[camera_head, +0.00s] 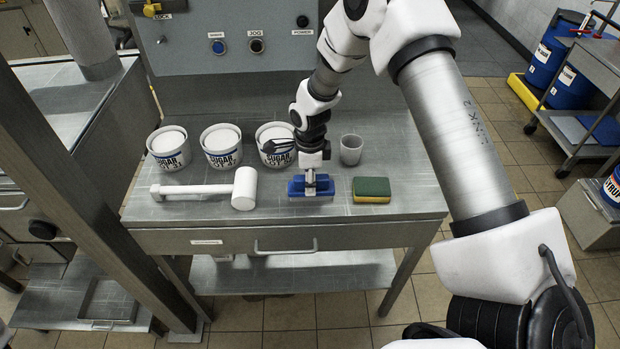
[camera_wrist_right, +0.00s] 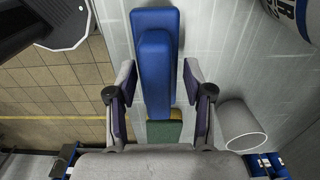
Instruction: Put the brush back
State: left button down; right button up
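The brush (camera_head: 297,188) is a blue block lying near the front edge of the grey steel table (camera_head: 380,215), between the white mallet and the sponge. In the right wrist view, the brush (camera_wrist_right: 156,65) shows a narrower raised blue grip on a wider blue base. My right gripper (camera_head: 310,186) points down directly over the brush. In the right wrist view, my right gripper's fingers (camera_wrist_right: 160,103) stand apart on either side of the blue grip, with a visible gap on each side. My left gripper is not in view.
A white mallet (camera_head: 243,189) lies left of the brush. A green and yellow sponge (camera_head: 371,187) lies right. A grey cup (camera_head: 351,150) stands behind it. Sugar tubs (camera_head: 221,147) line the back left, below a control panel (camera_head: 232,40). The table's right end is clear.

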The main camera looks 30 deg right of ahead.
jog(key=shift+r, duration=0.2)
jog(key=shift+w+r, duration=0.1)
jog(key=shift+r, duration=0.25)
notch_tip(320, 180, up, 11)
jog(key=b, duration=0.3)
jog(key=shift+r, duration=0.2)
